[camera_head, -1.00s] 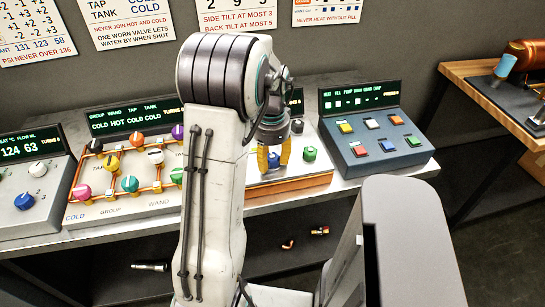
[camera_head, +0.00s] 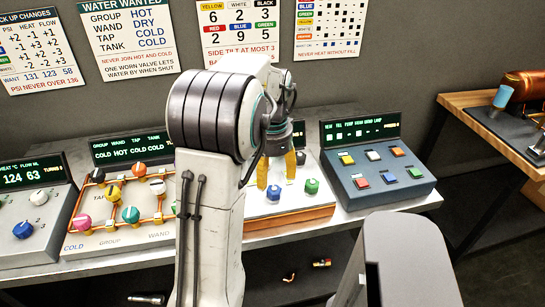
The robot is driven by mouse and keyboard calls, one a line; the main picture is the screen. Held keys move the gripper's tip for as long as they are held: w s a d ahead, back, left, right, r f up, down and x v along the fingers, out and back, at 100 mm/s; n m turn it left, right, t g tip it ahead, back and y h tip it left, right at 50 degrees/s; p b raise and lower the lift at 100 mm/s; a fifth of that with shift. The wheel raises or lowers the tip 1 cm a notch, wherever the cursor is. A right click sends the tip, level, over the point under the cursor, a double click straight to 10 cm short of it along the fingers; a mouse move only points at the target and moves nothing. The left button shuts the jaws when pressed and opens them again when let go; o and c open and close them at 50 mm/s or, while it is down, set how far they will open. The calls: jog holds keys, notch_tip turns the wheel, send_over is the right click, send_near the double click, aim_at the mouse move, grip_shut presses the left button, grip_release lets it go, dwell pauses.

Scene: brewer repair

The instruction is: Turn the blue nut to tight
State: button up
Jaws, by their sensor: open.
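The blue nut (camera_head: 274,193) is a small knob on the white-topped, orange-edged panel right of my arm. My gripper (camera_head: 277,172) points down above it, its two yellow fingers open and apart. The fingertips appear just above or behind the blue nut, which shows below them; I see nothing held. The green nut (camera_head: 312,186) is to its right and the black nut (camera_head: 301,157) behind. My arm hides the panel's left part and most of its display. How tight the blue nut is cannot be read.
A blue-grey button box (camera_head: 377,181) stands close on the right. A valve panel with coloured knobs (camera_head: 130,214) is on the left. A wall chart (camera_head: 237,30) lists numbers by colour. A wooden table (camera_head: 480,80) is at far right.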

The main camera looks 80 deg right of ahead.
jog(key=shift+r, duration=2.85)
jog(key=n, duration=0.7)
send_over(274, 185)
jog(key=a, duration=0.2)
notch_tip(274, 185, down, 5)
jog(key=shift+w+a+r, duration=0.1)
jog(key=shift+a, duration=0.05)
jog(key=a+n, duration=0.1)
jog(key=w+a+f, duration=0.1)
jog(key=a, duration=0.1)
jog(key=a+n, duration=0.1)
jog(key=shift+w+a+f+n, duration=0.3)
jog(key=shift+w+a+f, duration=0.05)
jog(key=shift+w+a, duration=0.05)
jog(key=w+a+n, duration=0.7)
jog(key=w+a, duration=0.5)
jog(key=a, duration=0.3)
jog(key=w+a+r+n+t, duration=0.2)
jog(key=a+n, duration=0.4)
jog(key=a, duration=0.3)
jog(key=w+a+r+n+t, duration=0.2)
jog(key=w+a+n, duration=0.2)
jog(key=a, duration=0.6)
jog(key=shift+w+r+n, duration=0.25)
jog(key=shift+r+n, duration=0.1)
jog(key=shift+n, duration=0.75)
